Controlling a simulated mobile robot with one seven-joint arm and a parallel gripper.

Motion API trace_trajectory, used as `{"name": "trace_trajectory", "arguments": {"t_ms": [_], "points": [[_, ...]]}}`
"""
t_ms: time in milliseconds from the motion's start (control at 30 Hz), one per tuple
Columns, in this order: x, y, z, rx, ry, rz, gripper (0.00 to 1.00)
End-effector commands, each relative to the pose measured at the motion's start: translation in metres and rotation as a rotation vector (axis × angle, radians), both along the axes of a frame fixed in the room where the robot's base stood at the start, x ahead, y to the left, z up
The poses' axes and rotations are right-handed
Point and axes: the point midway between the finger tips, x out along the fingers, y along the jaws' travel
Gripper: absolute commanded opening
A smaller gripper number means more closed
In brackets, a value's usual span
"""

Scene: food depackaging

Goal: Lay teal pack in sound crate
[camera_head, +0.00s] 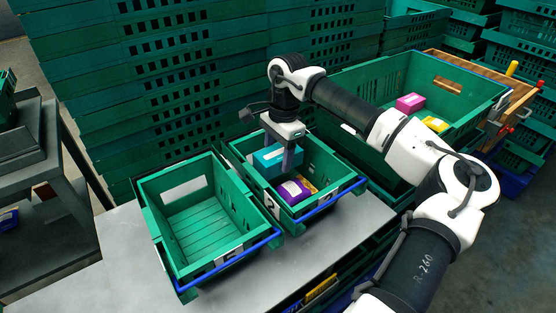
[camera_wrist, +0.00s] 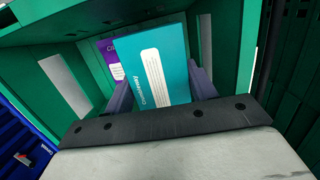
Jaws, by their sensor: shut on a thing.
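The teal pack (camera_head: 274,158) is a box with a white label, held in my gripper (camera_head: 286,160) over the right-hand small green crate (camera_head: 341,167). In the wrist view the teal pack (camera_wrist: 152,72) sits between both fingers of my gripper (camera_wrist: 160,84). A purple pack (camera_head: 293,191) with a white label lies in that crate below it, with a bit of yellow pack (camera_head: 308,184) beside it. The left small green crate (camera_head: 182,242) is empty. I cannot tell from the pictures which crate is called sound.
Both small crates stand on a grey table (camera_head: 318,244) and have blue front bars. A large green crate (camera_head: 470,97) at the right holds a pink pack (camera_head: 410,102) and a yellow pack (camera_head: 434,124). Stacked green crates (camera_head: 170,60) wall off the back.

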Motion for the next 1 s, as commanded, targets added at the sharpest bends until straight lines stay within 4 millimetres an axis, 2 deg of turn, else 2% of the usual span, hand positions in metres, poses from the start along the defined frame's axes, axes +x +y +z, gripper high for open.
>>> {"name": "trace_trajectory", "arguments": {"t_ms": [133,767,800,933,1000], "points": [[0.0,0.0,-0.021,0.0,0.001,-0.001,0.3],[0.0,0.0,-0.035,0.0,0.0,0.0,0.3],[0.0,0.0,-0.034,0.0,0.0,0.0,0.6],[0.0,0.0,-0.033,-0.001,0.001,0.0,0.77],[0.0,0.0,-0.033,-0.001,0.001,0.0,0.78]]}}
